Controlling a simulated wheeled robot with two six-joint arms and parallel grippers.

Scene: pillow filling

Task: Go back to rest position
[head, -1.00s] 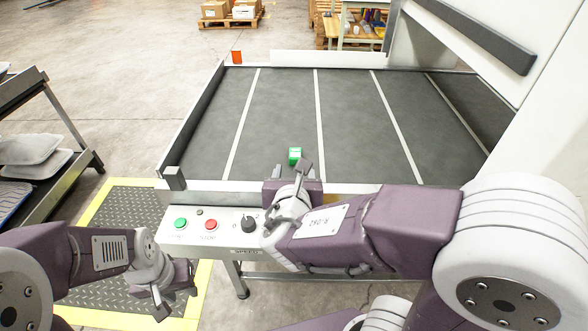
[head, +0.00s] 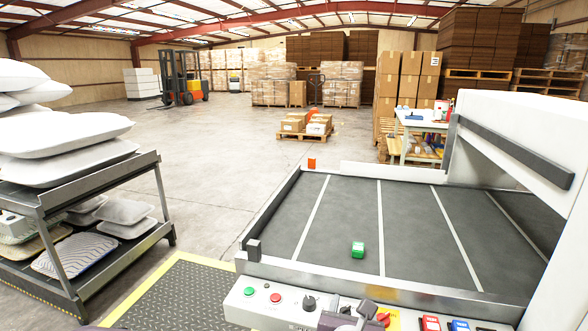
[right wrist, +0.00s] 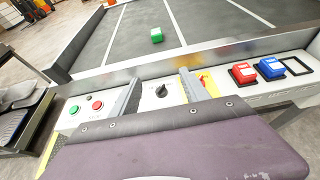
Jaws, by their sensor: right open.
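My right gripper (head: 362,312) is at the bottom edge of the head view, over the control panel (head: 262,312) at the front of the machine. In the right wrist view its two grey fingers (right wrist: 162,88) stand apart with nothing between them. Beyond the fingers lie a black knob and a yellow patch on the panel. A green block (head: 357,249) rests on the dark conveyor belt (head: 335,215), apart from the gripper; it also shows in the right wrist view (right wrist: 157,35).
A red block (right wrist: 243,72) and a blue block (right wrist: 271,68) sit on the panel's right. A shelf rack (head: 165,200) with pillows stands left. A small orange object (head: 311,163) is at the belt's far left corner.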

